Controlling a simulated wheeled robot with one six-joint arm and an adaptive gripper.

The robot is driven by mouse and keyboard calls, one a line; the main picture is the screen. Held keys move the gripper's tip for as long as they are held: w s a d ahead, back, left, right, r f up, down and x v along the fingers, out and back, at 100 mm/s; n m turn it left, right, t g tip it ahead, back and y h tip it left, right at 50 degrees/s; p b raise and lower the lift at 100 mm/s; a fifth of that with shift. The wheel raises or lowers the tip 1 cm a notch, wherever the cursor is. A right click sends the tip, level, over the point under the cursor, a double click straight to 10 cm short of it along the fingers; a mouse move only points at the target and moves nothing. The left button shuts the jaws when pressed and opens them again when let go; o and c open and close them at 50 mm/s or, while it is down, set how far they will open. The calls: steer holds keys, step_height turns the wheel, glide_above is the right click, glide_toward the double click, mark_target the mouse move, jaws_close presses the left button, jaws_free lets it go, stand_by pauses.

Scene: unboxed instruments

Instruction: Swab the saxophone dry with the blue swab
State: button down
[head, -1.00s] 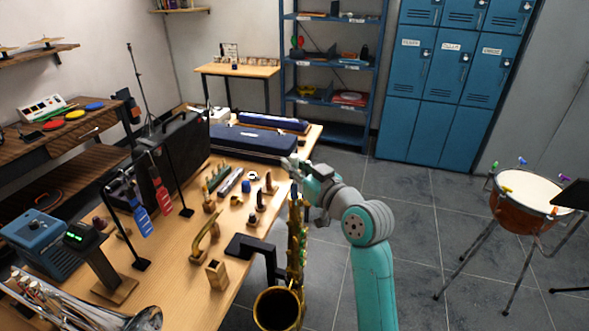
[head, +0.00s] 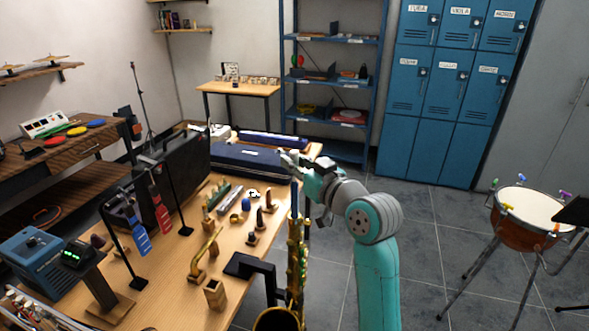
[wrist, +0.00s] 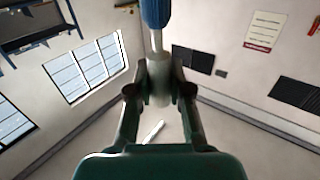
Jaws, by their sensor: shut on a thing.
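The brass saxophone (head: 297,262) stands upright at the table's right edge beside a black stand, its bell cut off by the bottom of the head view. My gripper (head: 288,160) is above its top end. In the wrist view my gripper (wrist: 158,85) is shut on the pale handle of the blue swab (wrist: 155,12). In the head view the swab's blue part (head: 294,198) hangs upright between my gripper and the saxophone's top. Whether its lower end is inside the bore cannot be told.
The wooden table (head: 180,268) holds small mouthpieces, a brass neck piece (head: 203,256), a blue box (head: 42,262) and dark cases (head: 245,160). Two thin black stands (head: 181,190) rise on its left. Floor is clear at right, before a kettledrum (head: 528,225).

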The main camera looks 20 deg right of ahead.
mark_target(296, 191)
steer(key=shift+r, duration=3.9)
steer(key=shift+f, duration=7.55)
steer(key=shift+r, duration=5.05)
